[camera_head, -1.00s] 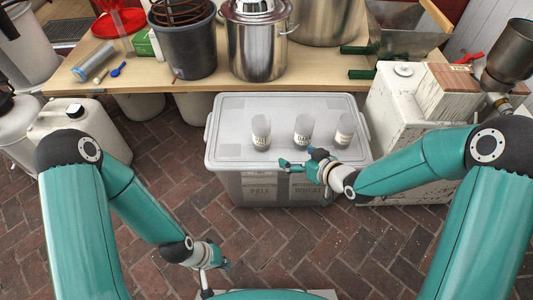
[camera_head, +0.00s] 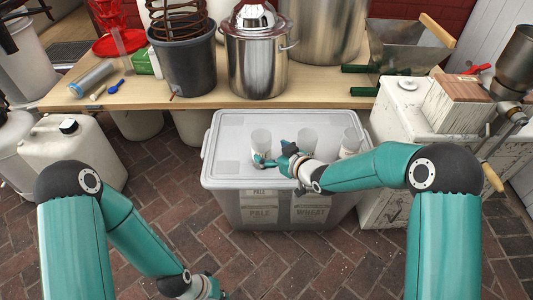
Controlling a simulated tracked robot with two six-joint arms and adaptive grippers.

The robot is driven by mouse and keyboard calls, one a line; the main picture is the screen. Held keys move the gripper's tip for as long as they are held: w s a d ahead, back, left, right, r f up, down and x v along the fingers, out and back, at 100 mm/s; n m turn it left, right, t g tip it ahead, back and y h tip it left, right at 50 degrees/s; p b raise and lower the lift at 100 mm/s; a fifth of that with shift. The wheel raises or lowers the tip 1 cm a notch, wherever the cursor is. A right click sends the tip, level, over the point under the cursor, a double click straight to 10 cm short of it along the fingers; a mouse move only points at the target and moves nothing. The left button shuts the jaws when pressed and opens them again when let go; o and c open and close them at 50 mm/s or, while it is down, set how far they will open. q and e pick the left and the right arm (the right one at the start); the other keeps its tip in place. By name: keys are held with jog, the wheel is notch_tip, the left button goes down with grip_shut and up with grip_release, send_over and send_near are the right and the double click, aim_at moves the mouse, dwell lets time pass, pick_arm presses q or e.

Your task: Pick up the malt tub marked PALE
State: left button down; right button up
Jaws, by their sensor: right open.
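Three small clear tubs with pale labels stand upright in a row on the lid of a grey storage bin (camera_head: 225,125). The left tub (camera_head: 261,138), whose label seemed to read PALE a second ago, has its lower part partly covered by my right gripper (camera_head: 275,155). The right gripper is open, its fingers at the front and right of this tub; I cannot tell whether they touch it. The middle tub (camera_head: 308,137) and right tub (camera_head: 350,140) are partly behind my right gripper and forearm. My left gripper (camera_head: 208,288) is low at the bottom edge, its fingers unclear.
The bin front carries PALE and WHEAT labels. A wooden bench (camera_head: 210,101) behind holds a steel pot (camera_head: 257,60) and a dark bucket (camera_head: 187,62). A worn white cabinet (camera_head: 395,125) stands close on the right.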

aim_at(268, 153)
jog(key=x, duration=0.1)
jog(key=b+x, duration=0.1)
jog(key=x, duration=0.1)
jog(key=f+b+x, duration=0.1)
jog(key=shift+a+f, duration=0.1)
jog(key=shift+a, duration=0.1)
jog(key=shift+w+a+f, duration=0.1)
jog(key=shift+w+a, duration=0.15)
jog(key=shift+w, duration=0.05)
jog(key=c, duration=1.3)
